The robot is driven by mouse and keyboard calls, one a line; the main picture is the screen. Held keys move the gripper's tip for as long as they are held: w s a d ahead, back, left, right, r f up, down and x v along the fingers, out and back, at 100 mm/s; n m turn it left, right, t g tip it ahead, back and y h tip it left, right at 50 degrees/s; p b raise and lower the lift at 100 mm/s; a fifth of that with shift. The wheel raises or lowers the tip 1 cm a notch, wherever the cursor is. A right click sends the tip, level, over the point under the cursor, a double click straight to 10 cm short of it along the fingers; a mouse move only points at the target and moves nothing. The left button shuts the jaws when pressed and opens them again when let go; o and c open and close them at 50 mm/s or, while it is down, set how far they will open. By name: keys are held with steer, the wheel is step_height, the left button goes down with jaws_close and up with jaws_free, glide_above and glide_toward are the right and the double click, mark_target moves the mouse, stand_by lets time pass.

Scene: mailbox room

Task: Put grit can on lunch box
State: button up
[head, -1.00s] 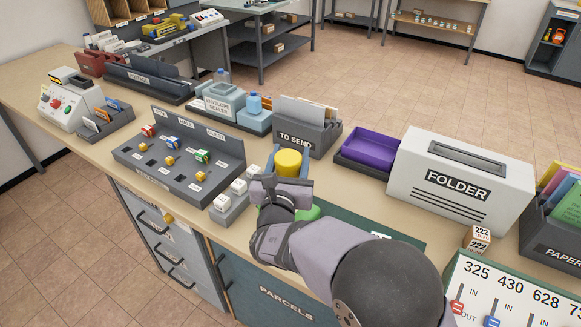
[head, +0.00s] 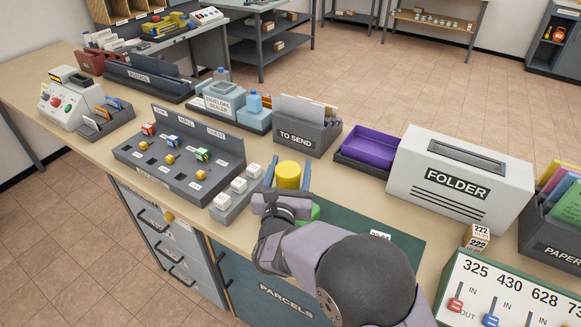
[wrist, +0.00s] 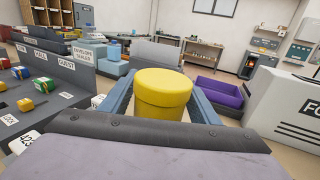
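The yellow can (head: 288,176), which I take as the grit can, is a plain upright cylinder between the two blue fingers of my gripper (head: 288,178). In the wrist view the can (wrist: 162,92) fills the space between the fingers (wrist: 162,98), which appear to press on its sides. Its bottom is hidden by my gripper, so its height over the counter is hard to tell. A bright green thing (head: 314,213) shows just beside my wrist, mostly hidden by my arm; it may be the lunch box, but I cannot tell.
A dark green mat (head: 350,229) lies on the counter by my arm. Around stand the TO SEND box (head: 305,138), a purple tray (head: 368,148), the FOLDER machine (head: 459,177), a grey rack of white cubes (head: 237,191) and a sorting panel (head: 185,160).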

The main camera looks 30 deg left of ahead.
mark_target(287, 186)
steer(key=shift+o, duration=0.5)
steer(key=shift+s+r, duration=0.15)
steer(key=shift+r, duration=0.05)
steer(key=b+v, duration=0.2)
steer(key=v, duration=0.9)
steer(key=shift+s+d, duration=0.15)
steer(key=shift+s, duration=0.25)
